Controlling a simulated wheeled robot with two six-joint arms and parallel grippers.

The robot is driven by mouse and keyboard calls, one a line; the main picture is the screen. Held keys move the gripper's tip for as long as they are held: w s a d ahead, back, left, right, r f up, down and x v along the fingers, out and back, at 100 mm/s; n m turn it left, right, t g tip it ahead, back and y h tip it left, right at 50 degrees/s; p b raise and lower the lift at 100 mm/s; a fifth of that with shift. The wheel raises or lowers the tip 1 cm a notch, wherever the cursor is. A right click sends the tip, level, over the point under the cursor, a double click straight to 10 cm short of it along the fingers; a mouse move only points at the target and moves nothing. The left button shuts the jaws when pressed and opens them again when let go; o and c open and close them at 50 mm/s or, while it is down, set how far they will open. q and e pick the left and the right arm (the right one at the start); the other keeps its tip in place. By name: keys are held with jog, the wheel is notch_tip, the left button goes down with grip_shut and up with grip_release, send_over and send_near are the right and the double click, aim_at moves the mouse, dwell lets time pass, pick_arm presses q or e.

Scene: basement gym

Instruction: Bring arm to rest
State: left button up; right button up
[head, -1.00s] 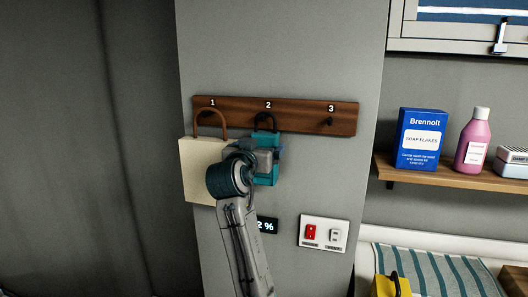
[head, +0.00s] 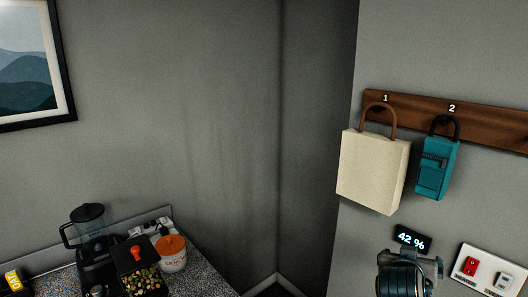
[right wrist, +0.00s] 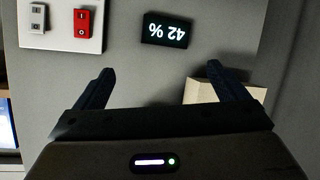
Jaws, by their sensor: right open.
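My right gripper (right wrist: 160,92) is open and empty in the right wrist view, its two dark fingers apart in front of the grey wall. In the head view my right arm shows at the bottom right, below a small display reading 42 % (head: 411,238); its fingers cannot be made out there. A teal bag (head: 436,172) hangs at hook 2 of the wooden hook rail (head: 490,128), apart from my arm. A cream bag (head: 370,172) hangs at hook 1; part of it shows behind a finger in the right wrist view. My left gripper is not in view.
A wall plate (head: 488,268) with a red switch and a white switch is right of my arm. At the lower left, a speckled counter (head: 205,283) holds a blender (head: 90,235), a white jar with an orange lid (head: 171,253) and a dark container of colourful pieces (head: 140,278).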

jog(key=s+a+f+n+g+y, duration=0.3)
jog(key=s+f+y, duration=0.1)
jog(key=s+f, duration=1.05)
jog(key=s+a+f+n+g+y, duration=0.2)
jog(key=s+f, duration=0.4)
jog(key=s, duration=0.3)
jog(key=s+a+f+n+g+y, duration=0.1)
jog(key=s+a+f+g+y, duration=0.15)
jog(key=s+f, duration=0.5)
notch_tip(320, 180, down, 31)
jog(key=s+d+h+b, duration=0.1)
jog(key=s+d+b, duration=0.1)
jog(key=d+b, duration=0.1)
jog(key=s+f+g+b, duration=0.2)
jog(key=s+f+b, duration=0.1)
jog(key=s+f, duration=1.4)
notch_tip(320, 180, down, 4)
jog(key=shift+s+d+f+m, duration=0.2)
jog(key=shift+s+d+m, duration=0.1)
jog(key=shift+s+d, duration=0.1)
jog(key=shift+s, duration=0.1)
